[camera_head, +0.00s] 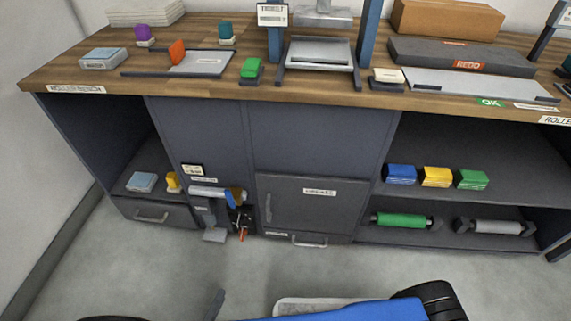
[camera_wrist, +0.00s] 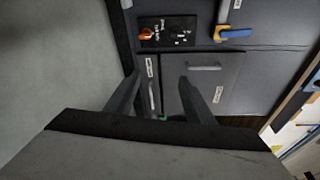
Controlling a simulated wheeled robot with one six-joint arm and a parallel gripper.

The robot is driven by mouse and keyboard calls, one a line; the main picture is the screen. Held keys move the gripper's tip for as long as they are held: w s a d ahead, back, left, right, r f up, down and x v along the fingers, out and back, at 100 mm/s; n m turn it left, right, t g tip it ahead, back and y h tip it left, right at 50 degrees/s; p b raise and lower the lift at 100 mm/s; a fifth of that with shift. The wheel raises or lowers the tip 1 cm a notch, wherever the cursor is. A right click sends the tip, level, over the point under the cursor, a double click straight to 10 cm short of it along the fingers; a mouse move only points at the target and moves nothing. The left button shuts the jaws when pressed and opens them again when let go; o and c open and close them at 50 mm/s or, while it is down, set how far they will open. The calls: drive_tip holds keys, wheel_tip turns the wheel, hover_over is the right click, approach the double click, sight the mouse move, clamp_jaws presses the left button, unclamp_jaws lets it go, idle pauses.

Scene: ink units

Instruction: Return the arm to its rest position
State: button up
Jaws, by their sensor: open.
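My gripper (camera_wrist: 159,80) is open in the wrist view, its two dark fingers spread apart with nothing held between them. The fingers point towards the grey cabinet front. A closed door or drawer front with a handle (camera_wrist: 205,67) lies beyond the right finger. I cannot make out my gripper in the head view. A dark panel with an orange part (camera_wrist: 147,35) shows above the left finger. A blue and yellow part (camera_wrist: 235,33) is at the top right of the wrist view.
The wooden bench top (camera_head: 220,87) carries trays, ink blocks and a press. Below it are a closed cabinet door (camera_head: 310,210), a drawer (camera_head: 152,216) and a roller in a holder (camera_head: 210,192). Ink blocks and a green roller (camera_head: 402,220) occupy the right shelves. Grey floor (camera_head: 130,268) is clear in front.

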drive_tip(key=w+d+r+m+g+h, duration=0.35)
drive_tip(key=w+r+m, duration=0.3)
drive_tip(key=r, duration=0.25)
drive_tip(key=w+d+r+m+g+h, duration=0.2)
drive_tip(key=w+d+r+m+g, duration=0.3)
drive_tip(key=w+r, duration=0.4)
drive_tip(key=w+d+r+m+g+y, duration=0.1)
drive_tip(key=w+d+r+m+g, duration=0.25)
drive_tip(key=d+r+m, duration=0.4)
drive_tip(key=w+d+r+m+g+y, duration=0.15)
drive_tip(key=w+d+r+m, duration=0.3)
drive_tip(key=d+r, duration=0.45)
drive_tip(key=s+d+r+m+g+y, duration=0.1)
drive_tip(key=s+d+r+m+y, duration=0.1)
drive_tip(key=d+r+m, duration=0.5)
drive_tip(key=s+d+r+m+g+y, duration=0.1)
drive_tip(key=d+r+m+y, duration=0.1)
drive_tip(key=d+r+m, duration=0.5)
drive_tip(key=s+d+r+m+t+y, duration=0.2)
drive_tip(key=s+d+m, duration=0.3)
drive_tip(key=s+d, duration=0.1)
drive_tip(key=s+d+r+m+t+y, duration=0.2)
drive_tip(key=s+d+m, duration=0.4)
drive_tip(key=d, duration=0.1)
drive_tip(key=shift+d+r, duration=0.35)
drive_tip(key=shift+r, duration=0.05)
